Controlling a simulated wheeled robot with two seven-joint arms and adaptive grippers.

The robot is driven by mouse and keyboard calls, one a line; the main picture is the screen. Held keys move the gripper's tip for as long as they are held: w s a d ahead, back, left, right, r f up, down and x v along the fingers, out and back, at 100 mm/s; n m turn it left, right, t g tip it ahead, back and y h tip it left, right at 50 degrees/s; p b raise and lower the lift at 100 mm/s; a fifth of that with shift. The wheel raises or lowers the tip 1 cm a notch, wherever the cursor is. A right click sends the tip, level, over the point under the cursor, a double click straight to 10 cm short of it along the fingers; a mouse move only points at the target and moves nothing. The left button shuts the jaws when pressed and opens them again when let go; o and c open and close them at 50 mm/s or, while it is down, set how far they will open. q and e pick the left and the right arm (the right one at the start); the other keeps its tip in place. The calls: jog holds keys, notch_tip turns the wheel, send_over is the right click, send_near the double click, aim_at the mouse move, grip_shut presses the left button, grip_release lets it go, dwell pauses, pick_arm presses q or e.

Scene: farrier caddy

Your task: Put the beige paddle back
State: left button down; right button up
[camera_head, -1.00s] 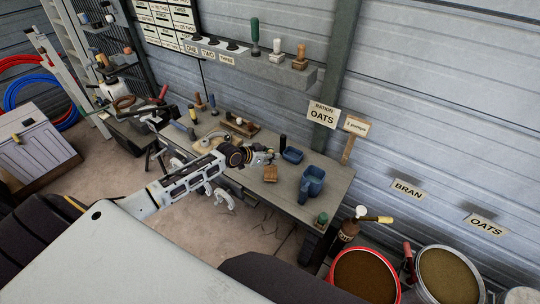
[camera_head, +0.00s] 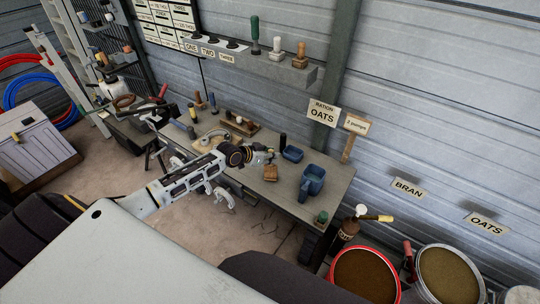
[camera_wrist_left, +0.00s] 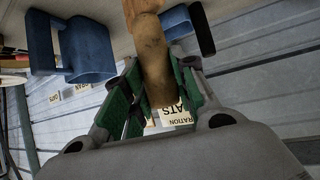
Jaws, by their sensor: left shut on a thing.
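My left gripper (camera_head: 267,157) is over the workbench, its fingers shut on a tan wooden handle. In the left wrist view the handle (camera_wrist_left: 148,38), which I take for the beige paddle, sits between the green finger pads (camera_wrist_left: 157,72). Its far end runs out of the top of that view, towards the bench. In the head view a small brown block (camera_head: 270,173) shows just below the fingertips; whether it is part of the held thing I cannot tell. My right gripper is not in view.
A wall shelf (camera_head: 265,66) holds green, white and wooden handled pieces. Feed buckets (camera_head: 365,275) stand at lower right.

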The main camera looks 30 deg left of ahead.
pick_arm(q)
jog(key=shift+f, duration=0.25)
dwell(0.4)
jog(key=c, duration=1.1)
grip_release()
jog(key=shift+o, duration=0.2)
jog(key=shift+f, duration=0.1)
jog(key=shift+s, duration=0.1)
jog(key=v, duration=1.1)
jog(key=shift+s+r, duration=0.25)
jog(key=shift+s, duration=0.05)
jog(key=shift+a, duration=0.15)
